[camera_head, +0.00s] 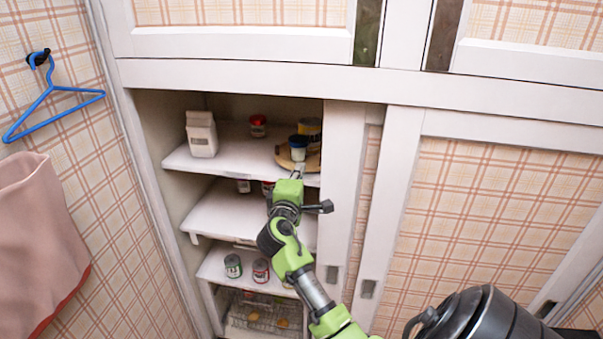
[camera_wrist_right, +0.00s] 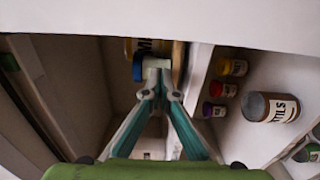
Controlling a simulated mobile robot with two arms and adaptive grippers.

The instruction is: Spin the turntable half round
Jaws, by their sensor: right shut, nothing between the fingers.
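The turntable (camera_head: 284,158) is a round wooden disc on the top shelf of the open cupboard, at its right side. A jar with a blue lid (camera_head: 298,145) and a yellow tin (camera_head: 312,128) stand on it. My right gripper (camera_head: 298,170) is shut and empty, its tips at the turntable's front edge below the blue-lidded jar. In the right wrist view the shut fingertips (camera_wrist_right: 157,67) overlap the disc's wooden edge (camera_wrist_right: 179,60) and the yellow tin (camera_wrist_right: 144,46). I cannot tell whether they touch. The disc's right part is hidden. My left gripper is not in view.
A white carton (camera_head: 201,135) and a red-lidded jar (camera_head: 258,126) stand on the top shelf. A sliding door (camera_head: 340,190) closes off the right side. A blue hanger (camera_head: 50,92) hangs at left.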

